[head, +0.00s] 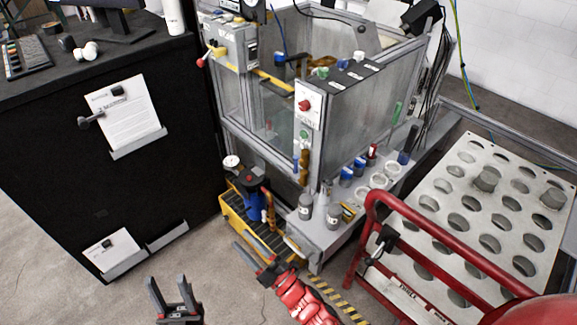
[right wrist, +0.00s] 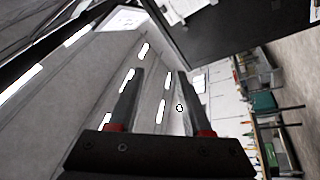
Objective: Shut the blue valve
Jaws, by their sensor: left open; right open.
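No part is clearly recognisable as the blue valve. Candidates in the head view are a blue body (head: 254,209) with a round gauge in the yellow crate, a small blue part (head: 280,59) by the yellow pipe of the glazed machine, and blue-capped items (head: 346,174) on its front ledge. My left gripper (head: 168,284) is open and empty, low over the floor, left of the crate. My right gripper (head: 262,244) on its red arm is open and empty, just in front of the crate. The right wrist view also shows its spread fingers (right wrist: 159,77) with nothing between them.
The glazed machine (head: 360,105) stands behind the crate (head: 234,214). A black cabinet (head: 60,170) is at left. A red tubular frame (head: 370,222) and a perforated plate (head: 455,190) occupy the right. Bare floor (head: 190,255) lies between cabinet and crate.

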